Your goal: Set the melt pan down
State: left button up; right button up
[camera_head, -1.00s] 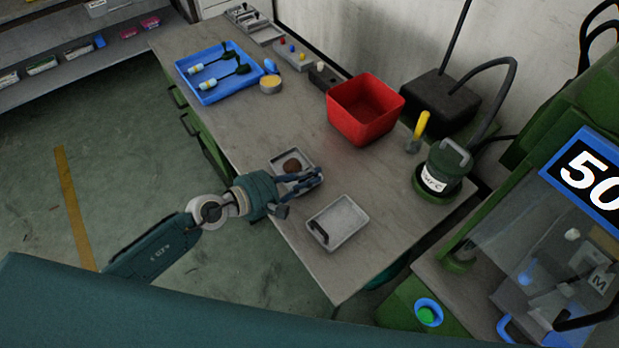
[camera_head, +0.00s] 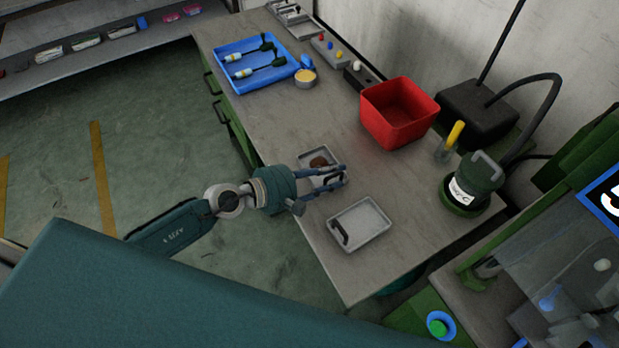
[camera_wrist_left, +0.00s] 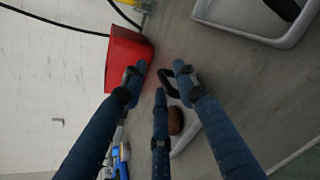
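A small pale pan (camera_head: 309,159) with a brown lump (camera_head: 319,162) in it appears to rest flat on the bench. My left gripper (camera_head: 340,176) is at its near right end, with its fingers spread and partly covering it. In the left wrist view the pan (camera_wrist_left: 186,141) with the brown lump (camera_wrist_left: 175,120) is partly behind the fingers. Its dark handle (camera_wrist_left: 168,82) shows between the spread fingertips (camera_wrist_left: 158,78), with no clear grip on it. A second pale pan (camera_head: 366,222), empty with a black handle, lies nearer on the bench. My right gripper is not in view.
A red bin (camera_head: 398,112) stands behind the pans. A green lidded pot (camera_head: 474,182) and a yellow-handled tool (camera_head: 454,134) are to the right. A blue tray (camera_head: 252,68) lies at the far left. Bare bench (camera_head: 290,120) lies between the tray and the pans.

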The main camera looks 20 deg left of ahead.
pick_arm(q)
jog(key=b+v, duration=0.1)
jog(key=v, duration=0.2)
jog(key=b+v, duration=0.1)
jog(key=v, duration=0.2)
jog(key=b+v, duration=0.1)
jog(key=v, duration=0.2)
jog(key=shift+s+a+f, duration=0.2)
jog(key=shift+s+a, duration=0.05)
jog(key=shift+s, duration=0.05)
jog(key=shift+s+a+r, duration=0.2)
jog(key=shift+s+r, duration=0.1)
jog(key=shift+r, duration=0.1)
jog(key=shift+w, duration=0.1)
